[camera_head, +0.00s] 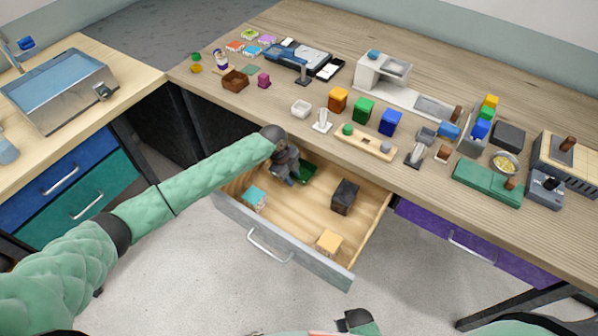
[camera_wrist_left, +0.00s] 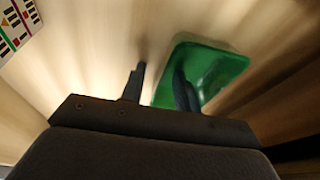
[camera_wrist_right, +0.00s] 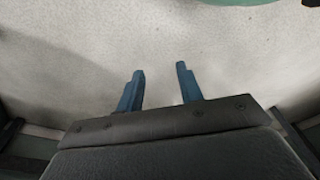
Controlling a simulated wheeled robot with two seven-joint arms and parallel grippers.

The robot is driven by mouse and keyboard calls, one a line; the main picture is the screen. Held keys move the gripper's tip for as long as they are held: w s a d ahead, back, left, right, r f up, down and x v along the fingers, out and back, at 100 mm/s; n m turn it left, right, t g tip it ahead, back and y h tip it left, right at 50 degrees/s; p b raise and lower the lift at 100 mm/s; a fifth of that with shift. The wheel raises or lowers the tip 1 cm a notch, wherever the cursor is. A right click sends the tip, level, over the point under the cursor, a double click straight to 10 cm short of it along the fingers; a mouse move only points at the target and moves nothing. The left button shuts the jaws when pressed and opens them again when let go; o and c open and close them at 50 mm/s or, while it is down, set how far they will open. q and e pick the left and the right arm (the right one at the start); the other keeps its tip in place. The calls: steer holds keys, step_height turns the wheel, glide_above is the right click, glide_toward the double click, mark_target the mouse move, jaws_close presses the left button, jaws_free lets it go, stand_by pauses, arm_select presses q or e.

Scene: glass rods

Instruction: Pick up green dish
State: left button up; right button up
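The green dish (camera_head: 307,174) lies in the open drawer, near its back, partly hidden by my left gripper (camera_head: 292,178). In the left wrist view the green dish (camera_wrist_left: 213,68) is a shallow, rounded tray just beyond the fingers. My left gripper (camera_wrist_left: 160,82) is open there. Its right finger overlaps the dish's left side and its left finger is outside the dish. I cannot tell whether either finger touches it. My right gripper (camera_wrist_right: 160,82) is open and empty over the pale floor.
The open drawer (camera_head: 290,262) also holds a dark box (camera_head: 344,196), a teal-topped block (camera_head: 255,198) and an orange-yellow block (camera_head: 328,241). The wooden counter (camera_head: 225,109) above is crowded with small items. The drawer's walls surround my left gripper.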

arm_select(q)
jaws_close()
